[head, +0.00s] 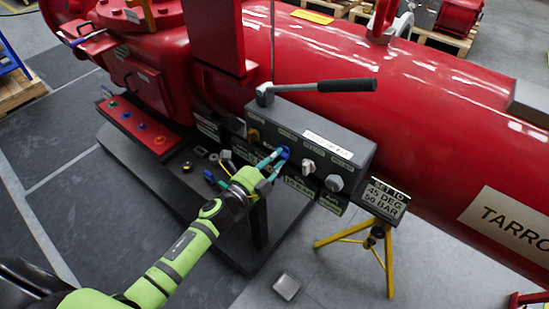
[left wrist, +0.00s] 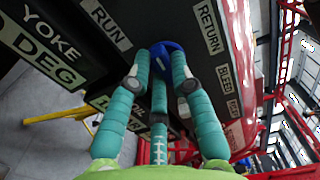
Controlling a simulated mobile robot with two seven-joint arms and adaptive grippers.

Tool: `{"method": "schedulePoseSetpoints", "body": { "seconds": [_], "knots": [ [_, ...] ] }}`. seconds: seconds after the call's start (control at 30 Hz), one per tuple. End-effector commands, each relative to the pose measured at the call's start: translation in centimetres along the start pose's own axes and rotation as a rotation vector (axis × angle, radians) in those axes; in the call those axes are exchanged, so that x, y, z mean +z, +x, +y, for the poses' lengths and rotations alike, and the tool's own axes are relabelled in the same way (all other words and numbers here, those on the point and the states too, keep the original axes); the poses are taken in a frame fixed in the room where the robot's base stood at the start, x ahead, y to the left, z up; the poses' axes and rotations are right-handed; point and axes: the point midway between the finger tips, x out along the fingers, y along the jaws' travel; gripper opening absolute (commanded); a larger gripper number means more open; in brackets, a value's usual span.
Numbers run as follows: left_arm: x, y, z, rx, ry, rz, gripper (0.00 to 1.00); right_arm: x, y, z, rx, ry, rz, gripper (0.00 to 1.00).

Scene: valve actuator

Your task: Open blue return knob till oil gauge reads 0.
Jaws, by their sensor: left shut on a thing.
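The blue return knob (head: 284,152) is on the front of the dark control box (head: 318,139). It also shows in the left wrist view (left wrist: 170,47), between the "RUN" and "RETURN" labels. My left gripper (head: 271,163) has its teal fingers around the knob and is shut on it. In the left wrist view, the fingertips (left wrist: 163,72) press at the knob's sides and hide part of it. I cannot make out an oil gauge or its reading in either view. My right gripper is not in view.
A lever with a black handle (head: 346,85) sits on top of the box. A white knob (head: 308,167) is right of the blue one. A sign (head: 385,197) on a yellow tripod (head: 381,262) stands to the right. A large red cylinder (head: 440,110) runs behind.

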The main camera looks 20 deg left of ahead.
Motion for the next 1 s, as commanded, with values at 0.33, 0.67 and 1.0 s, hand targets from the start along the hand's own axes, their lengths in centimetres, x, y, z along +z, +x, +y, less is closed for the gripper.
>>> {"method": "schedulePoseSetpoints", "body": {
  "seconds": [0.33, 0.67, 1.0],
  "knots": [
    [0.0, 0.0, 0.0, -0.001, -0.006, 0.000, 0.00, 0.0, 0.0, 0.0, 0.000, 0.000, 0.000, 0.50],
    [0.0, 0.0, 0.0, 0.000, -0.004, 0.000, 0.46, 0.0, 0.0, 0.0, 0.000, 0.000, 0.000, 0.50],
    [-0.1, -2.4, 0.2, 0.003, -0.005, 0.000, 0.46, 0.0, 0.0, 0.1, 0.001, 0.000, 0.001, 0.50]
  ]
}}
